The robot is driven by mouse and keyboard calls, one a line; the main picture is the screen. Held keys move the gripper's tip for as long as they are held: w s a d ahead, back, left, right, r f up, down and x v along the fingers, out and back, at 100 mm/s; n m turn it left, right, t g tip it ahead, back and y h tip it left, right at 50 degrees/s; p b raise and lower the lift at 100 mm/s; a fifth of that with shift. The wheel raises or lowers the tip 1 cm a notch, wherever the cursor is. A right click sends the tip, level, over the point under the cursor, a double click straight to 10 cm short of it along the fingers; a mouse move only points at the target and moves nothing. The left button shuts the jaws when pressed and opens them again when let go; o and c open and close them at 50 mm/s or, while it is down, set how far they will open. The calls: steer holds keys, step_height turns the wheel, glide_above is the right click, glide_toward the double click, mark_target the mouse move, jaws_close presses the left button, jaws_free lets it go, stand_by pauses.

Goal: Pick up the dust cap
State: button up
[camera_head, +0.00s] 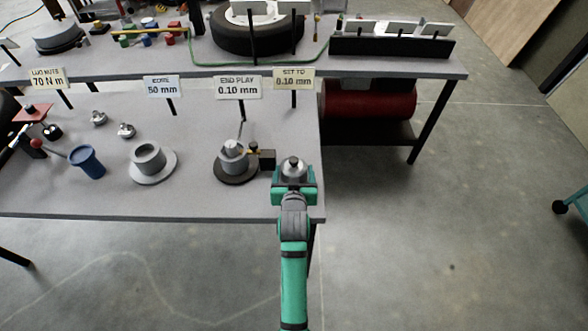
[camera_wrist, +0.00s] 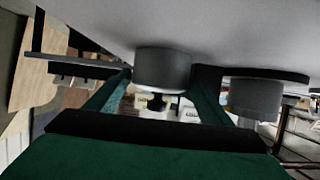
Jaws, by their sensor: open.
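The dust cap (camera_head: 294,168) looks like a small grey metal cup with a dark knob, at the right end of the near workbench. In the wrist view the cap (camera_wrist: 162,68) is a grey cylinder with its dark knob towards me. My teal gripper (camera_head: 294,180) is at the cap, its underside partly hidden by the gripper in the head view. In the wrist view the open fingers (camera_wrist: 162,88) lie on either side of the cap. I cannot tell whether either finger touches it.
A grey hub on a dark disc (camera_head: 235,168) stands just left of my gripper, with a dark block (camera_head: 267,160) between. Further left are a grey ring (camera_head: 150,163) and a blue cup (camera_head: 88,160). Label signs (camera_head: 238,87) stand behind. Floor is free right of the bench.

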steer(key=shift+x, duration=1.2)
steer(key=c, duration=0.8)
